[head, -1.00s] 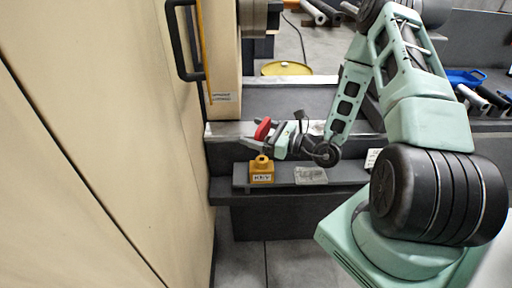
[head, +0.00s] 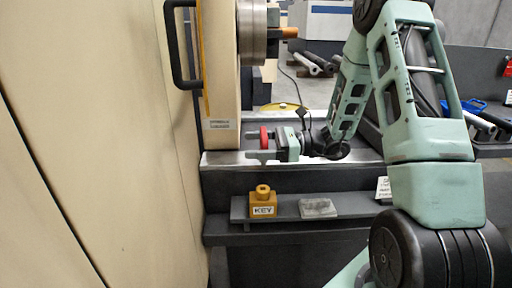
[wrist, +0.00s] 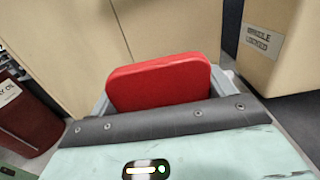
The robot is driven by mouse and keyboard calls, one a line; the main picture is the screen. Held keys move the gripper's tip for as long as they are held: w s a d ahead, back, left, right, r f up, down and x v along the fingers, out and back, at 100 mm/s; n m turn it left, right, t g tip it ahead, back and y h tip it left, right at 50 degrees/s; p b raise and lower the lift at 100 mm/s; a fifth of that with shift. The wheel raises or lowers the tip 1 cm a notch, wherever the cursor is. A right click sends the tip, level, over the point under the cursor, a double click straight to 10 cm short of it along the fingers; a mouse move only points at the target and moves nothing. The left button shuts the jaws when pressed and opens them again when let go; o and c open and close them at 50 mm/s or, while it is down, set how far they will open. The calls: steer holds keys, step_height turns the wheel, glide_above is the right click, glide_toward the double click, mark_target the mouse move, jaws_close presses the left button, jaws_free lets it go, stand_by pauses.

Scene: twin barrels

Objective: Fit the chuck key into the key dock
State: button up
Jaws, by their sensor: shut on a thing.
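The yellow key dock (head: 263,208) is a block labelled KEY with a round raised socket on top, on the dark shelf. My gripper (head: 264,146) is shut on a red piece (head: 264,138), which I take to be the chuck key's handle. In the head view it is above the dock, apart from it. In the wrist view the red handle (wrist: 160,84) is a rounded flat block between the fingers of my gripper (wrist: 160,100).
A grey cloth or pad (head: 318,207) lies on the shelf (head: 355,207) right of the dock. The cream machine panel (head: 110,140) with a black handle (head: 178,50) stands close on the left. A metal chuck (head: 251,34) is above. A pale ledge (head: 225,158) runs behind the gripper.

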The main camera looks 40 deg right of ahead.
steer(key=shift+r+p, duration=0.15)
steer(key=shift+p, duration=0.2)
steer(key=shift+f+b, duration=1.95)
steer(key=shift+f, duration=1.05)
steer(key=shift+p, duration=0.7)
steer(key=shift+f+b, duration=0.9)
steer(key=shift+f, duration=0.8)
steer(key=o, duration=1.1)
steer(key=v, duration=1.7)
steer(key=shift+s+d, duration=0.15)
steer(key=shift+s, duration=0.05)
